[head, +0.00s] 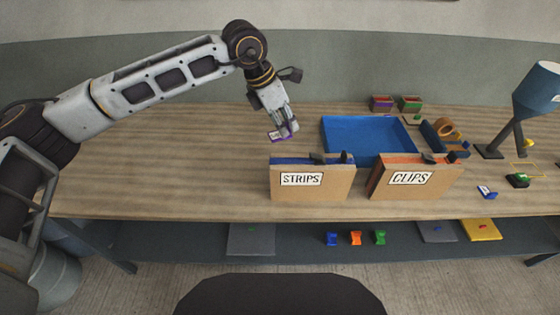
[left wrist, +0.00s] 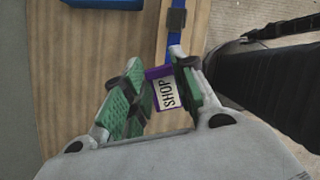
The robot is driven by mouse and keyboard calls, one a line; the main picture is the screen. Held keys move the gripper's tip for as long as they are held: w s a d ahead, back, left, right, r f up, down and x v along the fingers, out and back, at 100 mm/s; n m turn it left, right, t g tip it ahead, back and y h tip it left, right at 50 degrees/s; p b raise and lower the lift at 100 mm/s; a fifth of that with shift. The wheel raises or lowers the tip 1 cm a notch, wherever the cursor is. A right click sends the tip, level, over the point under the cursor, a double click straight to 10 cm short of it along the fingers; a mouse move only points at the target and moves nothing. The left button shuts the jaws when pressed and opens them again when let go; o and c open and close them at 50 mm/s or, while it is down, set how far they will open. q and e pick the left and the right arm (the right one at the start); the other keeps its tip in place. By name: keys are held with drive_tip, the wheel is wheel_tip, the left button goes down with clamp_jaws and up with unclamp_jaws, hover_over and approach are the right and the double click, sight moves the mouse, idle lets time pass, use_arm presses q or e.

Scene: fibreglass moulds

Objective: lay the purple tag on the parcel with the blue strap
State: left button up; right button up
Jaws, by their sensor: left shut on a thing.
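The purple tag (head: 276,135) has a white face; the left wrist view shows the tag (left wrist: 167,92) reading "SHOP". My left gripper (head: 287,130) is shut on it and holds it behind the parcel with the blue strap (head: 312,193). That parcel is cardboard with a "STRIPS" label; its blue strap (head: 288,160) runs across the top with a dark buckle. In the left wrist view the parcel (left wrist: 196,28) and strap are just beyond the fingertips; I cannot tell the height gap. My right gripper is not in view.
A second parcel (head: 408,192), labelled "CLIPS" with an orange strap, stands to the right. A blue tray (head: 340,125) lies behind them. The left tabletop is clear.

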use_arm(q)
drive_tip(key=shift+f, duration=0.15)
idle(0.3)
drive_tip(key=shift+f+p, duration=0.7)
drive_tip(key=shift+f, duration=2.3)
drive_tip(key=shift+f+p, duration=0.45)
drive_tip(key=shift+f, duration=1.45)
drive_tip(key=shift+f, duration=0.1)
drive_tip(key=o, duration=1)
drive_tip(key=shift+r, duration=0.2)
